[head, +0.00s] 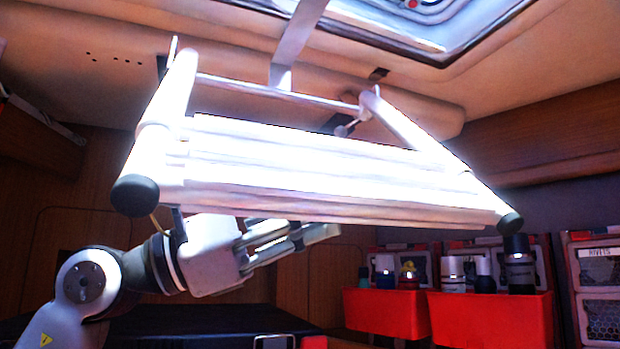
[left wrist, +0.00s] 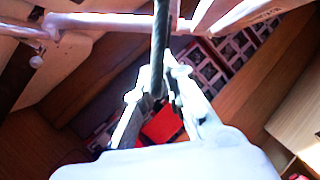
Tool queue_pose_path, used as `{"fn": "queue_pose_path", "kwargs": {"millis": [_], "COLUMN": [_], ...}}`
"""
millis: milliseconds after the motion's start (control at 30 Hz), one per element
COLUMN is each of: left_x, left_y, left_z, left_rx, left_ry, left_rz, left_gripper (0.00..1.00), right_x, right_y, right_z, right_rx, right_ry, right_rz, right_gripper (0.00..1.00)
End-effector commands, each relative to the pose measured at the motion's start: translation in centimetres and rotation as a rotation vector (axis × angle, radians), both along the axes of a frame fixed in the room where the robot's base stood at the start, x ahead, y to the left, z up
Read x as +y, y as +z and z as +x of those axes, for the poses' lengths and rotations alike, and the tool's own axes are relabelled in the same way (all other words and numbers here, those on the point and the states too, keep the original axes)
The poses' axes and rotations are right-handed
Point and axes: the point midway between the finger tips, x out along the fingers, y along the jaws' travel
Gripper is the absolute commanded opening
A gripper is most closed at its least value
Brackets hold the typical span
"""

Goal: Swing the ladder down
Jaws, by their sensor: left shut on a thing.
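The white ladder (head: 330,165) is up under the ceiling below the hatch, tilted, with its treads facing me. Its two side tubes end in dark caps (head: 135,195) at the near end. A grey strap (head: 298,35) comes down to its far crossbar. My left gripper (head: 320,235) is just below the ladder's near tread. In the left wrist view, the left gripper (left wrist: 158,98) is shut on a dark cord-like piece (left wrist: 160,45) running up out of the picture. Whether this piece joins the ladder is hidden. My right gripper is in neither view.
An open hatch (head: 440,20) is in the ceiling above. Red bins (head: 490,320) with bottles and a rubber duck stand at the lower right. A rack labelled RIVETS (head: 600,290) is at the far right. Wood panels line the walls.

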Motion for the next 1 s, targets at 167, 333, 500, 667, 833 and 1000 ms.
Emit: {"fn": "queue_pose_path", "kwargs": {"millis": [167, 333, 500, 667, 833, 1000], "left_x": [1.0, 2.2, 3.4, 4.3, 5.0, 5.4], "left_y": [-2.3, -2.9, -3.3, -3.3, -3.0, -2.8], "left_z": [4.2, 7.8, 11.1, 13.6, 15.4, 16.5], "left_rx": [0.024, -0.116, -0.238, -0.234, -0.289, -0.339], "left_ry": [-0.004, -0.005, -0.003, 0.001, 0.004, 0.006], "left_rz": [0.014, 0.056, 0.095, 0.090, 0.103, 0.114], "left_gripper": [0.00, 0.00, 0.00, 0.00, 0.00, 0.00], "right_x": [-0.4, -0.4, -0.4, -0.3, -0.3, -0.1], "right_y": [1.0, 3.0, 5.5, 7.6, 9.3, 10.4], "right_z": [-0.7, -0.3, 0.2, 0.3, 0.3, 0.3], "right_rx": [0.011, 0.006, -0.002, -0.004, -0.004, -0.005], "right_ry": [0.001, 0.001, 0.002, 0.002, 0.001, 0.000], "right_rz": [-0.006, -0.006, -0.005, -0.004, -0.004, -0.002], "right_gripper": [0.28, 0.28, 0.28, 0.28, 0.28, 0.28]}}
